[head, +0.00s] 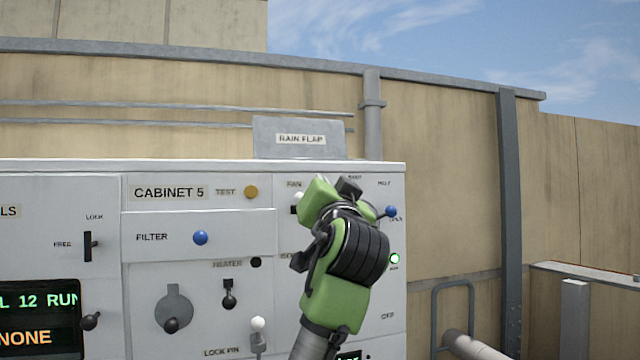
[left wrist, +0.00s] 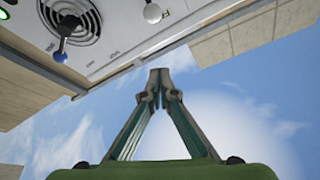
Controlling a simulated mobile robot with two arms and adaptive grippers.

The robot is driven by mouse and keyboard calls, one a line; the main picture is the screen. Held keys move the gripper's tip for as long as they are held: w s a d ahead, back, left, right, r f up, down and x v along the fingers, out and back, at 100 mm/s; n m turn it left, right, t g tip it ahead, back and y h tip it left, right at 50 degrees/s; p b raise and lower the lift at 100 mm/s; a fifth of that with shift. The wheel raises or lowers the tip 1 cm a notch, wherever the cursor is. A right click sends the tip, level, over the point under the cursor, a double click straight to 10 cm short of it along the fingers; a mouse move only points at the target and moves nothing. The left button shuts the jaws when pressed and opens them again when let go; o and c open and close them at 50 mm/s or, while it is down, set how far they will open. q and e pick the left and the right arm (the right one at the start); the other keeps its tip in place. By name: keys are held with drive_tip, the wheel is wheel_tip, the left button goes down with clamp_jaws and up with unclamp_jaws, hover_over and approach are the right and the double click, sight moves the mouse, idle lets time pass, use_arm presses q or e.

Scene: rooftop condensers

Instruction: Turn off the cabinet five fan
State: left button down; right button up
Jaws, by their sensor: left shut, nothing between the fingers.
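The cabinet panel marked CABINET 5 (head: 168,192) fills the lower left and middle of the head view. Its FAN label (head: 293,184) shows just left of my left arm, with a small switch (head: 297,197) below it, partly hidden by my green wrist. Its position cannot be told. In the left wrist view, my left gripper (left wrist: 160,73) is shut and empty, its fingertips against sky, apart from the panel. That view also shows a round grille (left wrist: 76,17), a blue-ended lever (left wrist: 67,29) and a white knob (left wrist: 152,13). My right gripper is not in view.
The TEST button (head: 251,192), FILTER knob (head: 200,237), HEATER switch (head: 229,296) and white lock-pin knob (head: 258,324) are left of my arm. A blue knob (head: 391,211) and green light (head: 395,258) are right of it. The RAIN FLAP plate (head: 299,139) stands above the panel.

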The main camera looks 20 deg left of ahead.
use_arm(q)
drive_tip(key=f+p+x, duration=0.1)
drive_tip(key=p+x, duration=0.7)
drive_tip(key=x, duration=0.3)
drive_tip(key=f, duration=0.1)
drive_tip(key=s+a+f, duration=0.1)
drive_tip(key=f+p, duration=0.1)
drive_tip(key=shift+s+a+f, duration=0.15)
drive_tip(key=shift+a, duration=0.1)
drive_tip(key=shift+f, duration=0.1)
